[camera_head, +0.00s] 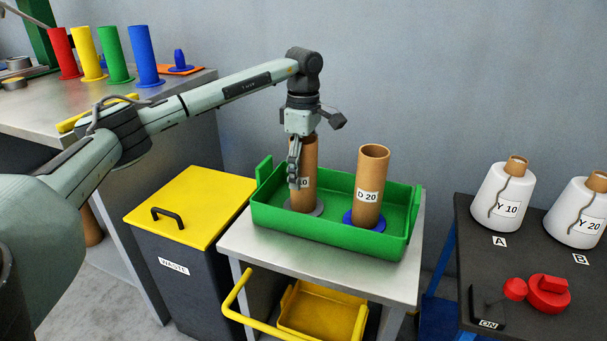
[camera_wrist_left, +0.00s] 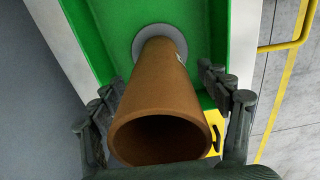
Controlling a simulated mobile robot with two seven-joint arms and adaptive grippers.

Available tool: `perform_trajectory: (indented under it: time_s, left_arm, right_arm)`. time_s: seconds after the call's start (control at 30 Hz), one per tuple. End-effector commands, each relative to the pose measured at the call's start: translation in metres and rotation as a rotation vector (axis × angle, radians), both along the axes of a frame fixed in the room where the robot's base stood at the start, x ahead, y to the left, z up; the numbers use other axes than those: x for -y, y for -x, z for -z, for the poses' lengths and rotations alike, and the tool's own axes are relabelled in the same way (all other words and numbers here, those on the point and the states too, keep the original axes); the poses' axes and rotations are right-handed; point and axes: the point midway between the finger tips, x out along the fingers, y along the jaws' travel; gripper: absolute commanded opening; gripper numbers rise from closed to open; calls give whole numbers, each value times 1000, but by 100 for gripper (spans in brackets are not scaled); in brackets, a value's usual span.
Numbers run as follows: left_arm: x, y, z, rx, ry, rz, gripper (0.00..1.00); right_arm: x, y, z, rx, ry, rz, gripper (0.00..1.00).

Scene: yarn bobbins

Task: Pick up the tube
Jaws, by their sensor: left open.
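Two brown cardboard tubes stand upright in a green tray (camera_head: 330,241). The left tube (camera_head: 307,183) has a partly hidden label ending in "10" and stands on a grey disc (camera_head: 316,208). The right tube (camera_head: 370,180), labelled "D 20", stands on a blue base. My left gripper (camera_head: 294,183) points down at the left tube, and its arm hides part of the tube's top. In the left wrist view the tube (camera_wrist_left: 160,110) lies between the two open fingers (camera_wrist_left: 172,100), its open end toward the camera. I cannot tell whether either finger touches it. My right gripper is not in view.
The tray rests on a small metal table (camera_head: 262,247). A grey waste bin with a yellow lid (camera_head: 190,205) stands to its left. On the right, a dark table holds white yarn bobbins (camera_head: 502,195) and a red device (camera_head: 548,293). Coloured tubes (camera_head: 113,55) stand on the back-left bench.

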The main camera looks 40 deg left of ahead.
Motion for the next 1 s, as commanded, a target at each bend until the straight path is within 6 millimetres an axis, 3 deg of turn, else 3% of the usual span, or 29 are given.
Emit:
perform_trajectory:
  time_s: [0.17,0.6,0.87,1.0]
  left_arm:
    - [0,0,0,1,0,0,77]
    - [0,0,-1,1,1,0,23]
    - [0,-1,-4,2,1,0,23]
    - [1,-1,-22,6,3,1,23]
  right_arm:
    - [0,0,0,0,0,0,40]
    - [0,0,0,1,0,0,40]
    - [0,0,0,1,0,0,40]
    - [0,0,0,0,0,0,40]
